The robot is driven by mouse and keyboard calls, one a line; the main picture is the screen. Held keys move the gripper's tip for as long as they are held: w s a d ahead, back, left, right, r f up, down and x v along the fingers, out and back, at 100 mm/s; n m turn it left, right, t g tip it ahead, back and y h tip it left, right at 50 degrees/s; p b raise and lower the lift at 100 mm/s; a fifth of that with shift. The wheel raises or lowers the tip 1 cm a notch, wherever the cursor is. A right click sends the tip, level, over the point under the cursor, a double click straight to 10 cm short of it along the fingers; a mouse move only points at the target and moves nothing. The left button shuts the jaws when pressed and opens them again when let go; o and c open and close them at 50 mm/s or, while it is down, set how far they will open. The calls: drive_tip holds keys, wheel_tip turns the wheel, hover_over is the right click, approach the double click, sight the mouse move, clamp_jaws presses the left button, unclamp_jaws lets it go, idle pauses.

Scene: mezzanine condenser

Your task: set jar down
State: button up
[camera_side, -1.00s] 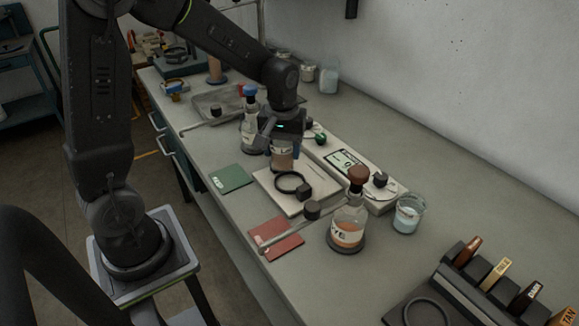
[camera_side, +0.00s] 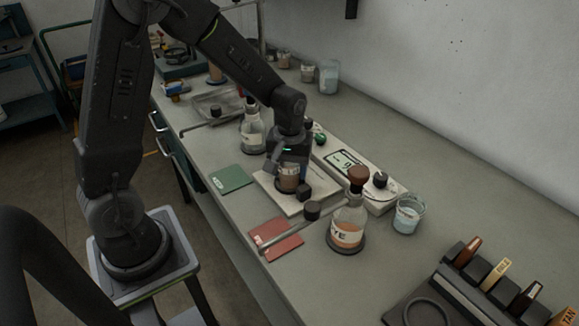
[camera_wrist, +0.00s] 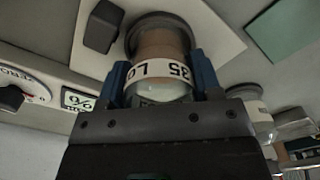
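The jar (camera_side: 289,179) has a brownish-pink body and a white label band, and is upright over the pale square plate (camera_side: 312,208). In the wrist view the jar (camera_wrist: 160,45) is between my blue fingers, which press on both sides. My gripper (camera_side: 287,166) is shut on it from above; it also shows in the wrist view (camera_wrist: 162,82). The dark ring (camera_wrist: 134,34) on the plate shows around the jar's far end. I cannot tell whether the jar's base touches the plate.
An orange-filled flask (camera_side: 347,232) with a brown stopper and a glass beaker (camera_side: 408,215) stand to the right. A clear flask (camera_side: 252,132) stands close behind left. A display device (camera_side: 352,169) lies behind the plate.

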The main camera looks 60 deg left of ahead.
drive_tip(key=o, duration=0.4)
drive_tip(key=shift+r, duration=0.1)
wheel_tip(320, 180, up, 11)
drive_tip(key=s+d+r+m+t, duration=0.2)
drive_tip(key=s+d+r+m, duration=0.1)
drive_tip(key=s, duration=0.5)
drive_tip(key=s+d+r+m+t, duration=0.3)
drive_tip(key=s+m, duration=0.3)
drive_tip(key=s, duration=0.2)
drive_tip(key=shift+r+t, duration=0.3)
drive_tip(key=shift+r, duration=0.1)
drive_tip(key=shift+s, duration=0.1)
